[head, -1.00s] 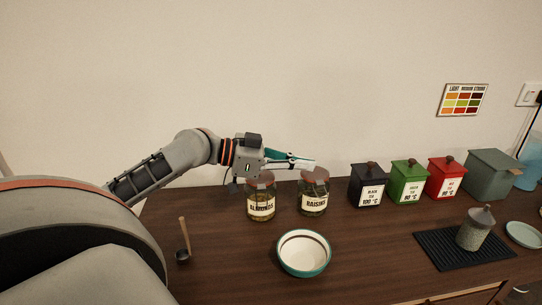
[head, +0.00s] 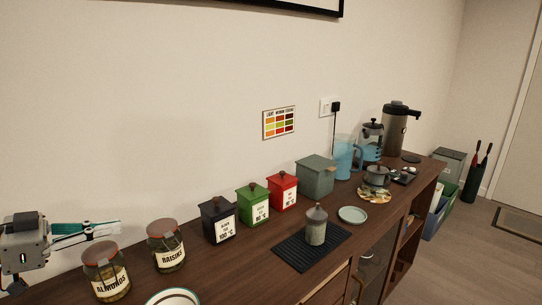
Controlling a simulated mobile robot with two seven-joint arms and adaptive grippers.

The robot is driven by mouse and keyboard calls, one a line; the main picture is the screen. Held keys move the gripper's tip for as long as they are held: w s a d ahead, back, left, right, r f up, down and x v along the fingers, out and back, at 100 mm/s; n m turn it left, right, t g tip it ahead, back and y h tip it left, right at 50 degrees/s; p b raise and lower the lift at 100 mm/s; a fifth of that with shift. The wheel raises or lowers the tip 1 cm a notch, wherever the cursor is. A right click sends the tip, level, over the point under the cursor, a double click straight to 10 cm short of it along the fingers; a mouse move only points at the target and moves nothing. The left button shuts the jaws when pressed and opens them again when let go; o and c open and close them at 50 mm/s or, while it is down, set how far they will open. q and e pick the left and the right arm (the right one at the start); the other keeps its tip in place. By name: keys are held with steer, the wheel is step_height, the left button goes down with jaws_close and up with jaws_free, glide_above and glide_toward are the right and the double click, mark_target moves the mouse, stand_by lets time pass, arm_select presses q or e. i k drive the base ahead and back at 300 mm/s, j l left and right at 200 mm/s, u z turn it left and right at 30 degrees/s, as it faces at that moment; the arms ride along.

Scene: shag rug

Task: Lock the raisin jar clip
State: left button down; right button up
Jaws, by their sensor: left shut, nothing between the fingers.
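The raisin jar (head: 167,246) is a glass jar with a brown-red lid and a RAISINS label, upright on the sideboard at the left. The state of its clip is too small to tell. The almond jar (head: 107,272) stands to its left, closer to me. My left gripper (head: 117,227) is above the almond jar, its fingertips just left of the raisin jar's lid in the picture. It is shut and holds nothing. I cannot tell whether it touches either jar. My right gripper is not in view.
Black (head: 217,221), green (head: 253,205) and red (head: 283,191) tea boxes stand right of the jars. A grey-green bin (head: 316,175) stands beyond. A pepper-mill-like canister (head: 316,226) sits on a black mat (head: 290,257). A bowl (head: 172,297) is at the bottom edge.

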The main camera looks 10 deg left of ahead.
mark_target(176, 249)
steer(key=k+l, duration=1.15)
steer(key=l, duration=0.3)
